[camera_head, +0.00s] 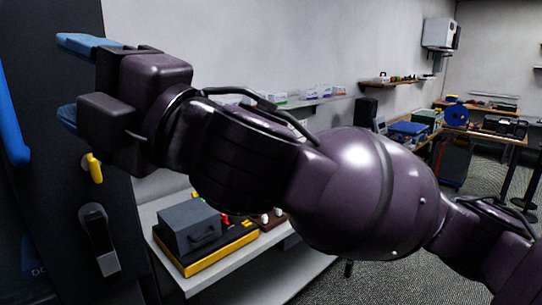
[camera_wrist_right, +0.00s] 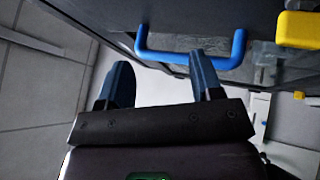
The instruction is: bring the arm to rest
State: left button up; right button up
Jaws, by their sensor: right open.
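My right arm reaches across the head view from the lower right. My right gripper (camera_head: 72,78) is at the upper left, in front of a dark cabinet. Its two blue fingers are spread apart with nothing seen between them. In the right wrist view the gripper (camera_wrist_right: 160,85) is also open, and pale floor shows between the fingers. A blue handle (camera_wrist_right: 190,58) on the dark panel lies just beyond the fingertips there. I cannot tell if a fingertip touches it. My left gripper is not in view.
The dark cabinet (camera_head: 40,200) stands close at the left, with a blue handle (camera_head: 12,125) and a yellow one (camera_head: 93,168). A white bench (camera_head: 205,285) holds a grey box (camera_head: 190,226) on a yellow-edged base. Shelves and a cluttered workbench stand farther right. Carpet is open at lower right.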

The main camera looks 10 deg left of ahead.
jog(key=w+d+f+m+t+h, duration=0.2)
jog(key=w+d+f+m+t, duration=0.35)
jog(key=w+m, duration=0.25)
jog(key=w+d+f+m+t+h, duration=0.1)
jog(key=w+d+f+m+t, duration=0.5)
jog(key=w+m, duration=0.25)
jog(key=w+d+f+m+t+h, duration=0.25)
jog(key=d+f+m+h, duration=0.25)
jog(key=d+f, duration=0.35)
jog(key=w+d+f+m+t+h, duration=0.1)
jog(key=w+d+f+m+h, duration=0.35)
jog(key=d+f, duration=0.45)
jog(key=s+d+f+m+g+h, duration=0.1)
jog(key=s+d+f+m+h, duration=0.2)
jog(key=d+f, duration=0.5)
jog(key=s+d+f+m+g+h, duration=0.1)
jog(key=s+d+f+m+h, duration=0.25)
jog(key=f, duration=0.85)
jog(key=s+d+f+g+h, duration=0.1)
jog(key=s+d+f+g, duration=0.1)
jog(key=s+f, duration=0.6)
jog(key=s+d+f+g+h, duration=0.2)
jog(key=s+d+f, duration=0.3)
jog(key=s+f, duration=0.3)
jog(key=s+m, duration=0.1)
jog(key=s, duration=0.3)
jog(key=shift+f+g, duration=0.15)
jog(key=shift+g, duration=0.25)
